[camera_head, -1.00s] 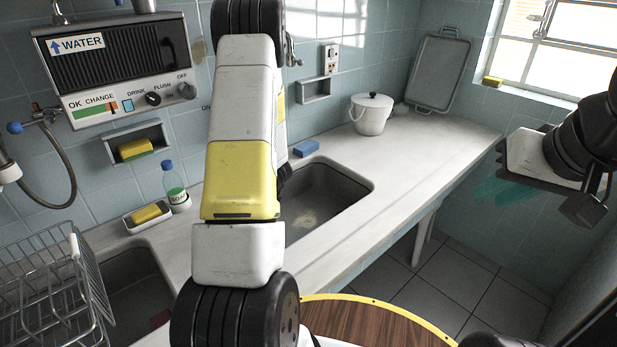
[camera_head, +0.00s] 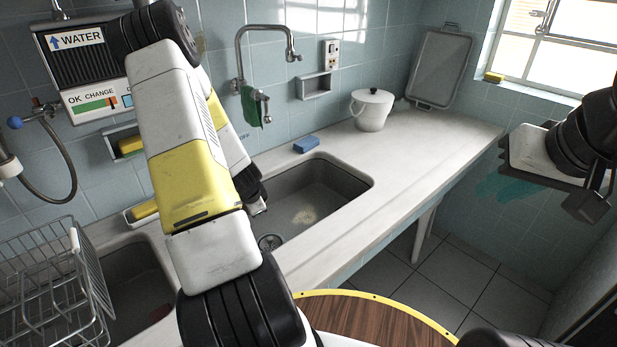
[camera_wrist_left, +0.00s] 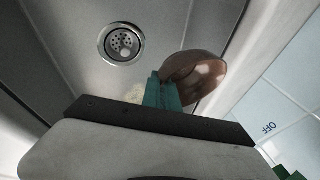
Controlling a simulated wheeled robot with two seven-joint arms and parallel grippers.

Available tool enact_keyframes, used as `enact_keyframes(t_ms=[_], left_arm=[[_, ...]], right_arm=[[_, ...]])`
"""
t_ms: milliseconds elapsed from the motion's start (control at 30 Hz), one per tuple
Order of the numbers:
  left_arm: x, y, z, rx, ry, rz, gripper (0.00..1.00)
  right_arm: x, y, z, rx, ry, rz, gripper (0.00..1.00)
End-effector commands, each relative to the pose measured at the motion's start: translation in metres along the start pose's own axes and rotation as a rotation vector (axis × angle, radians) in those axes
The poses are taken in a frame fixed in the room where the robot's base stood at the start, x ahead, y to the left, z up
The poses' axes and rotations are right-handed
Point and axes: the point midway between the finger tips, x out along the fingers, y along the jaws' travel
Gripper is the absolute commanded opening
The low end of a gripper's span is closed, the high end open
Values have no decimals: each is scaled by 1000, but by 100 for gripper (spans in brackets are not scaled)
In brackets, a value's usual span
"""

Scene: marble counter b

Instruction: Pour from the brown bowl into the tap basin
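The brown bowl (camera_wrist_left: 200,75) shows in the left wrist view, strongly tilted with its rounded side in sight. My left gripper (camera_wrist_left: 166,93) is shut on its rim with the teal fingers. The bowl is above the tap basin (camera_wrist_left: 75,58), whose round drain (camera_wrist_left: 121,44) shows to the left of it. In the head view the tap basin (camera_head: 345,183) lies under the tap, with a pale patch (camera_head: 305,215) on its floor. My left arm hides the bowl and left fingertips there. My right gripper (camera_head: 508,187) hangs empty at the right, its teal fingers apart.
The tap (camera_head: 240,50) with a green cloth (camera_head: 251,106) stands behind the basin. A blue sponge (camera_head: 306,145) lies on the basin's back edge. A white lidded pot (camera_head: 371,112) stands farther right. A wire rack (camera_head: 50,285) is at left.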

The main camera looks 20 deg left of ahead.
Motion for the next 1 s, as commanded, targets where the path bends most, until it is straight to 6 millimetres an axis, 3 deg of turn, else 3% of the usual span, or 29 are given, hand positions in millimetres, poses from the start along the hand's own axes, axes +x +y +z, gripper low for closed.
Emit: enact_keyframes(t_ms=[1000], left_arm=[[-3, -13, 8, -68, 131, -1, 0]], right_arm=[[0, 0, 0, 0, 0, 0, 22]])
